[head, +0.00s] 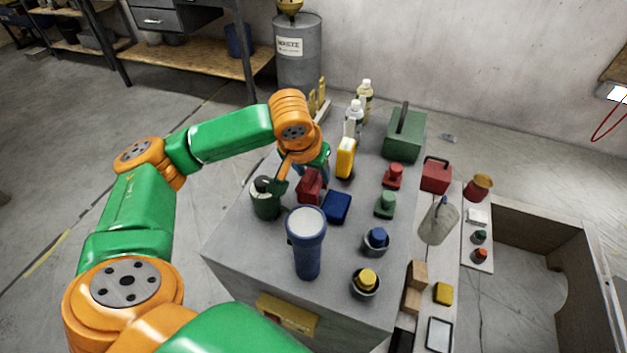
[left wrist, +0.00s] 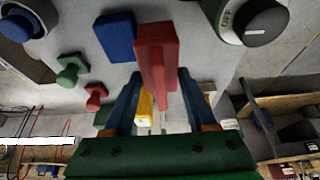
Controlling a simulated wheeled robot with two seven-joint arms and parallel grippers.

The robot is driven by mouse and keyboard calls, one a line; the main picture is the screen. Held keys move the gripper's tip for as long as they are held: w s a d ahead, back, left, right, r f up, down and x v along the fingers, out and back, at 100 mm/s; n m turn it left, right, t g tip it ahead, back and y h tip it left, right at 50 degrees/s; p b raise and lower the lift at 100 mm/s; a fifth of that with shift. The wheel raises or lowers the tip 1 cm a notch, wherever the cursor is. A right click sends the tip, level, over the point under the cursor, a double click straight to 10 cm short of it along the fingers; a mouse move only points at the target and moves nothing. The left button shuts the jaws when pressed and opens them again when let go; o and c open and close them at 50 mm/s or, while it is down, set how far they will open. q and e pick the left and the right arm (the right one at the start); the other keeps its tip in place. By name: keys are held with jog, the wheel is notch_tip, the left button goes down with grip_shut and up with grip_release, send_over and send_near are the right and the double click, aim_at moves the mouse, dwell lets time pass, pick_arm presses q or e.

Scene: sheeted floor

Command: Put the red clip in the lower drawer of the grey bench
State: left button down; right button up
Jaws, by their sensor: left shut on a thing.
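The red clip (head: 310,184) is a small red block on or just above the grey top (head: 337,262) of the bench. In the left wrist view the red clip (left wrist: 157,50) lies between the blue fingers. My left gripper (head: 319,171) is shut on it, partly hidden by the orange wrist; the fingers show in the left wrist view (left wrist: 159,92). The bench front carries a yellow drawer pull (head: 287,313) near the bottom of the head view. The lower part of that front is out of view. My right gripper is not in view.
A dark green dial (head: 265,199) stands left of the clip, a blue block (head: 337,207) right, a blue flashlight (head: 308,250) in front. A yellow bottle (head: 345,158) and white bottles (head: 354,118) stand behind. Knobs line the right side. Another bench with drawers (head: 163,20) stands far back.

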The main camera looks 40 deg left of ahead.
pick_arm(q)
jog(key=shift+f, duration=0.95)
jog(key=shift+c, duration=1)
grip_release()
jog(key=shift+f, duration=0.1)
